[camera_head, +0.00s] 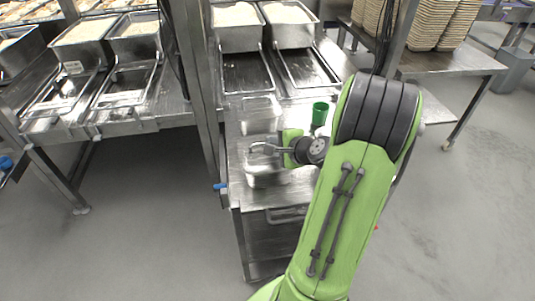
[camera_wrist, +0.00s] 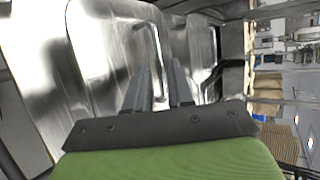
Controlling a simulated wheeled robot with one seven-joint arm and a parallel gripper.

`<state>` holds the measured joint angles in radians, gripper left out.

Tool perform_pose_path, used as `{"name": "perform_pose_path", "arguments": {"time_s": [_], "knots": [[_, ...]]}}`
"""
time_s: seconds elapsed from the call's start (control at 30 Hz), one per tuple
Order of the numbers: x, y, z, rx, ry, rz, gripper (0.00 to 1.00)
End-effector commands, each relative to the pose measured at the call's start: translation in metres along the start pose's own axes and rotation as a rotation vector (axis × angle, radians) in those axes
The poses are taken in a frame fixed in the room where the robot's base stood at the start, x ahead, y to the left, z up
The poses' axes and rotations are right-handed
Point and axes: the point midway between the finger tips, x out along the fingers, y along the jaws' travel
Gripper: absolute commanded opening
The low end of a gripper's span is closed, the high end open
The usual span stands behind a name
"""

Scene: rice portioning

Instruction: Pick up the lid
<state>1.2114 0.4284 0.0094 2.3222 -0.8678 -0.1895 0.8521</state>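A shiny metal lid (camera_head: 266,178) lies flat on the steel table in the head view, partly hidden by my gripper and arm. In the wrist view, a broad metal surface (camera_wrist: 105,45) with a raised bent handle (camera_wrist: 157,42) fills the middle; it appears to be the lid. My gripper (camera_head: 254,148) is above the lid in the head view, pointing left. In the wrist view its two grey fingers (camera_wrist: 159,70) are apart, with the handle just beyond and between them. I cannot tell whether a finger touches the handle.
A green cup (camera_head: 320,113) stands behind my gripper. Another metal container or lid (camera_head: 260,112) is farther back. Full steel trays (camera_head: 237,38) stand behind the table, and a post (camera_head: 196,85) rises at its left. Stacked brown trays (camera_head: 446,22) are at the back right. Floor is clear.

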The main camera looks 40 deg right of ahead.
Motion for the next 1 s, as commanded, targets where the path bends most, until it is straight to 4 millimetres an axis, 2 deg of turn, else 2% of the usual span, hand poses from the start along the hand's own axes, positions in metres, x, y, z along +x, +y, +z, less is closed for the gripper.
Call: {"name": "perform_pose_path", "arguments": {"time_s": [0.03, 0.1, 0.2, 0.37, 0.5, 0.53, 0.9, 1.0], "knots": [[0.012, 0.003, 0.002, -0.002, -0.004, 0.001, 0.22], [0.022, 0.002, 0.001, -0.001, -0.002, 0.002, 0.22], [0.028, 0.001, 0.0, 0.0, 0.0, 0.001, 0.22], [0.027, 0.001, 0.0, 0.001, 0.001, 0.001, 0.22], [0.027, 0.001, 0.0, 0.0, 0.001, 0.001, 0.02], [0.027, 0.001, 0.0, 0.0, 0.001, 0.001, 0.0], [0.026, -0.001, 0.001, 0.0, 0.0, 0.0, 0.0], [0.019, -0.012, 0.004, -0.003, 0.001, -0.002, 0.0]]}}
